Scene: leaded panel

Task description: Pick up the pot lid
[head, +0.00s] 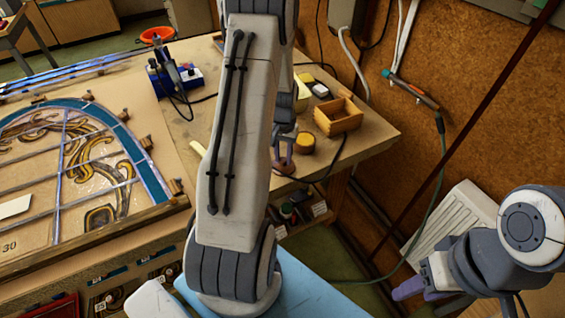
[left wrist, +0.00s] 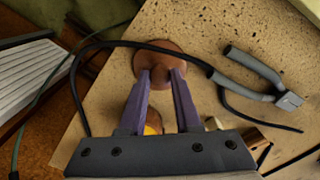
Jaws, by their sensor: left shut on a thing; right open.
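The pot lid is a small brown round disc with a knob, near the table's edge; it shows below my left gripper in the head view (head: 284,169) and beyond the fingertips in the left wrist view (left wrist: 150,56). My left gripper (left wrist: 162,76) is shut on the lid's knob, with its two purple fingers on either side; in the head view (head: 283,150) my arm partly hides it. I cannot tell whether the lid touches the table. My right gripper (head: 410,286) is open, low at the right, away from the table.
A wooden box (head: 338,116) and a round amber thing (head: 305,142) stand close to the lid. A black cable (left wrist: 110,45) runs by the lid, and a grey-handled tool (left wrist: 250,72) lies to its right. The leaded panel (head: 95,165) fills the left.

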